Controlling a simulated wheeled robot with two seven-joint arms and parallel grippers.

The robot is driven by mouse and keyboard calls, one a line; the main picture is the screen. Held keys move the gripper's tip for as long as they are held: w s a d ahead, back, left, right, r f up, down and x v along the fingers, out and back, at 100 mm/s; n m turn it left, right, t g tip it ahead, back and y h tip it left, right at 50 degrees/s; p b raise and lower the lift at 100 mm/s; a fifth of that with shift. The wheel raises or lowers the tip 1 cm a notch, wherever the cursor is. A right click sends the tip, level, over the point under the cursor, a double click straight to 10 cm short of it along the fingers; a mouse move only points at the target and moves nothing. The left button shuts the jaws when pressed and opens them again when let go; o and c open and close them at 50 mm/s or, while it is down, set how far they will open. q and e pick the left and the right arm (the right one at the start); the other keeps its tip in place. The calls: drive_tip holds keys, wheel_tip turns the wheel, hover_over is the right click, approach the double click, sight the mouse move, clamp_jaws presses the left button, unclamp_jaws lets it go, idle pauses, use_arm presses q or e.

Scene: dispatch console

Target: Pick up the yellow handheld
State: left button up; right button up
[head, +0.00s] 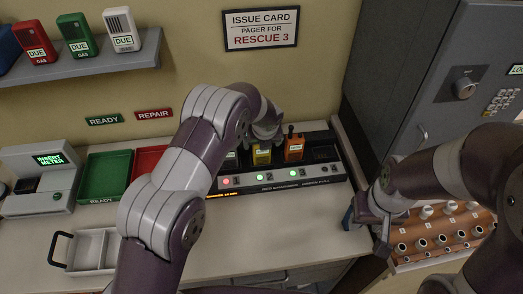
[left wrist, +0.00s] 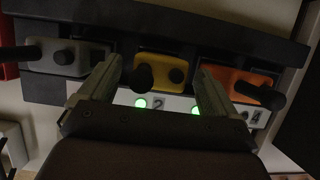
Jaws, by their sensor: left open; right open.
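The yellow handheld (head: 262,156) stands in a slot of the black charging dock (head: 320,179), between a grey handheld and an orange handheld (head: 294,149). My left gripper (head: 266,132) is above it in the head view, and the fingertips are hard to make out there. In the left wrist view, the open left jaws (left wrist: 156,78) point toward the yellow handheld (left wrist: 176,64), with one finger to each side and nothing held. The grey handheld (left wrist: 70,56) is on the left and the orange one (left wrist: 240,82) on the right. My right gripper (head: 368,216) is open and empty, right of the dock.
A green tray (head: 104,178) and a red tray (head: 150,160) lie left of the dock, partly behind my left arm. A meter device (head: 40,180) stands farther left. A grey cabinet (head: 430,75) stands right. A wooden rack (head: 440,240) holds several plugs below my right arm.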

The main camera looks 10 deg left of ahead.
use_arm(q)
drive_tip(key=shift+r, duration=0.1)
drive_tip(key=c, duration=1.7)
